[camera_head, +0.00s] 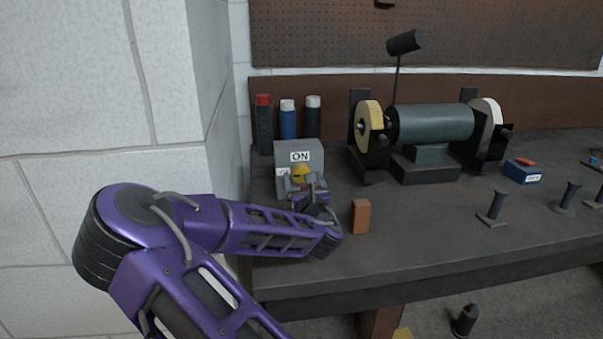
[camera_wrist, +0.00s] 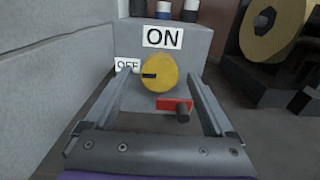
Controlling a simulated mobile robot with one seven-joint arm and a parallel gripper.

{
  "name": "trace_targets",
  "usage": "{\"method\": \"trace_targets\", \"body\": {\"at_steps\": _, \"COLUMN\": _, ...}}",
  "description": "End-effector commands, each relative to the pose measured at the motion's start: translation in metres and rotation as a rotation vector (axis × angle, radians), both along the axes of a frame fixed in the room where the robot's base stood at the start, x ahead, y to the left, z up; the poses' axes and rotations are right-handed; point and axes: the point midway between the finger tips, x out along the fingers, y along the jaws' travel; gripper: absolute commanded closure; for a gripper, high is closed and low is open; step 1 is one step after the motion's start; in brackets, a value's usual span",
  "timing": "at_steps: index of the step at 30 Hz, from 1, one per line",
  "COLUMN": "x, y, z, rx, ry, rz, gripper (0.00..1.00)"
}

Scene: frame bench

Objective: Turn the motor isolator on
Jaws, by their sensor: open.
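The motor isolator is a grey box (camera_head: 312,152) at the left end of the bench, with a white ON label above and an OFF label at the left. In the wrist view its round yellow knob (camera_wrist: 159,73) has a dark mark on its left side, toward the OFF label (camera_wrist: 127,65). The ON label (camera_wrist: 163,37) sits above the knob. A red piece with a dark peg (camera_wrist: 176,106) is below the knob. My gripper (camera_wrist: 163,82) is open, its fingers on either side of the knob; I cannot tell whether they touch it. It also shows in the head view (camera_head: 306,184).
A bench grinder (camera_head: 432,122) with two wheels stands right of the isolator. Several spray cans (camera_head: 288,118) stand behind it. A blue box (camera_head: 522,171) and pegs are at the right. A wall is close on the left.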

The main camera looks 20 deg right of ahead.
Motion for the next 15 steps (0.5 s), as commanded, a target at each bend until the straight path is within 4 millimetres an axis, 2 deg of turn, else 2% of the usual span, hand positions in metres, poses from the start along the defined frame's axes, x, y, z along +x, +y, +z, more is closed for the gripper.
{"method": "trace_targets", "body": {"at_steps": 13, "x": -0.0018, "y": 0.0008, "z": -0.0001, "rx": 0.000, "ry": 0.000, "rz": 0.001, "gripper": 0.11}}
{"method": "trace_targets", "body": {"at_steps": 15, "x": -0.0018, "y": 0.0008, "z": -0.0001, "rx": 0.000, "ry": 0.000, "rz": 0.001, "gripper": 0.24}}
